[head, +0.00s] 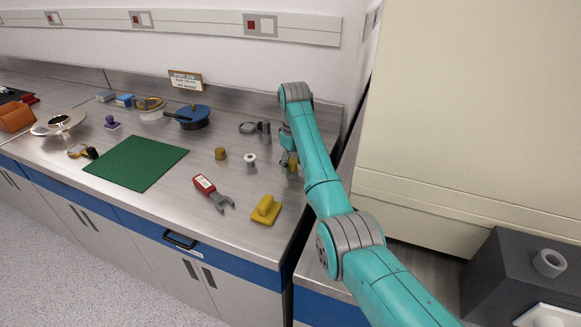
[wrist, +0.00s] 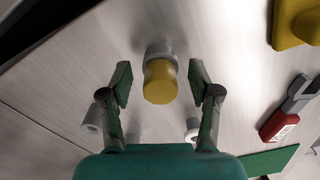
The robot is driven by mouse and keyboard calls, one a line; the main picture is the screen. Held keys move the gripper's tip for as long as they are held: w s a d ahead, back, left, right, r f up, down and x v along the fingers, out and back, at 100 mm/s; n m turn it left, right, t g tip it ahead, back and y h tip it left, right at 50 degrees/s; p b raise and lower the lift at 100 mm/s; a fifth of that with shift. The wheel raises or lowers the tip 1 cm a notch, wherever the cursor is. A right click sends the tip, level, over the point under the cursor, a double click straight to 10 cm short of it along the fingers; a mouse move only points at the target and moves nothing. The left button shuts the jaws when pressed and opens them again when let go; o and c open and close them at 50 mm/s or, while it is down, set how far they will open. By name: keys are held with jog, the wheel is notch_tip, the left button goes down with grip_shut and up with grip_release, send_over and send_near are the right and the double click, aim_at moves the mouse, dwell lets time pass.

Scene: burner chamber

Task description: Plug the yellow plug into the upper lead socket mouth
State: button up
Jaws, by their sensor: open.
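The yellow plug (wrist: 160,84) stands between my gripper's two fingers in the wrist view, with a grey collar at its far end. My gripper (wrist: 160,78) is open, with a gap on each side of the plug. In the head view the yellow plug (head: 294,168) shows partly behind my gripper (head: 289,160), at the right end of the steel bench. A dark grey block (head: 510,285) at the lower right carries a light round ring-shaped mouth (head: 550,263). I cannot tell whether this is the upper lead socket mouth.
A grey-white peg (head: 250,160), a brown cylinder (head: 220,153), a red-handled tool (head: 212,192) and a yellow block (head: 266,210) lie near the gripper. A green mat (head: 136,163) and a blue-lidded pan (head: 193,117) are farther left. A large beige casing (head: 470,130) stands right of my arm.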

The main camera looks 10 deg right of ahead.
aim_at(294, 161)
grip_shut()
jog(key=shift+r, duration=0.1)
notch_tip(294, 161, up, 10)
dwell(0.7)
jog(key=c, duration=1)
grip_release()
grip_shut()
